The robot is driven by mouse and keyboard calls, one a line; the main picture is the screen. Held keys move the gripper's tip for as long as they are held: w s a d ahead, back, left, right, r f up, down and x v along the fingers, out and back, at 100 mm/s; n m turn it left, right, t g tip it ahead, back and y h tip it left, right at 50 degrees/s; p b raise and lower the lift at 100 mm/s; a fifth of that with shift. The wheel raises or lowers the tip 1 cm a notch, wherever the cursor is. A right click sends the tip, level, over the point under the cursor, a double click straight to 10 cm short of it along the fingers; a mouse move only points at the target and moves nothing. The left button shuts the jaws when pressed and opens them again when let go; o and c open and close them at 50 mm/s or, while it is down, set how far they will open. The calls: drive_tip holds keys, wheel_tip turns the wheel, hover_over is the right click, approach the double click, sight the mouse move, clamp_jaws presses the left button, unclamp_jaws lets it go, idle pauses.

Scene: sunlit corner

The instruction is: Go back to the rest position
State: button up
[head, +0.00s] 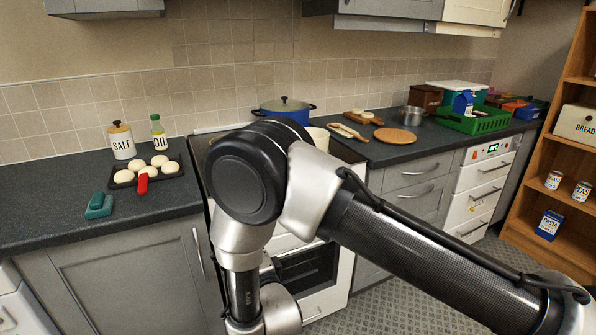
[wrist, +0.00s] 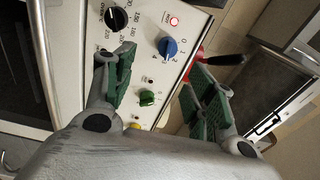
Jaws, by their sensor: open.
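My gripper (wrist: 160,78) shows in the wrist view with its two green-padded fingers apart and nothing held between them. It faces the cream control panel (wrist: 185,20) of the stove. A blue knob (wrist: 168,47), a black knob (wrist: 116,19) and a green knob (wrist: 147,97) show on the panel between and beyond the fingers. I cannot tell whether a fingertip touches the panel. In the head view my arm is bent across the middle in front of the stove (head: 335,262), and my gripper is hidden or out of frame.
A dark counter (head: 60,225) on the left bears a tray of buns, a salt jar (head: 121,140) and an oil bottle (head: 158,132). A blue pot (head: 284,108) stands at the back. Cabinets flank the stove; a wooden shelf (head: 540,165) stands right. Floor (head: 400,290) shows below the arm.

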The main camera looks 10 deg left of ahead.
drive_tip(key=s+d+f+n+g+h, duration=0.1)
drive_tip(key=s+f+n+g, duration=0.2)
drive_tip(key=f, duration=0.4)
drive_tip(key=s+f+n+g+h, duration=0.1)
drive_tip(key=s+f+n+g, duration=0.1)
drive_tip(key=f+n+g, duration=0.3)
drive_tip(key=s+d+f+n+g+h, duration=0.1)
drive_tip(key=s+d+n+g+h, duration=0.1)
drive_tip(key=s+d+n+g, duration=0.15)
drive_tip(key=s+d+r+n+g+h, duration=0.2)
drive_tip(key=d+r+n+g+h, duration=0.3)
drive_tip(key=d+r, duration=2)
drive_tip(key=s+d+r+m+t, duration=0.1)
drive_tip(key=s+d+r, duration=0.2)
drive_tip(key=d, duration=0.6)
drive_tip(key=s+d+r+m+t, duration=0.2)
drive_tip(key=s+d+r, duration=0.1)
drive_tip(key=d+r, duration=0.5)
drive_tip(key=s+d+r+m+t, duration=0.2)
drive_tip(key=d+r, duration=0.4)
drive_tip(key=d, duration=0.3)
drive_tip(key=shift+s+d+r, duration=0.2)
drive_tip(key=shift+s+d, duration=0.1)
drive_tip(key=shift+s, duration=0.5)
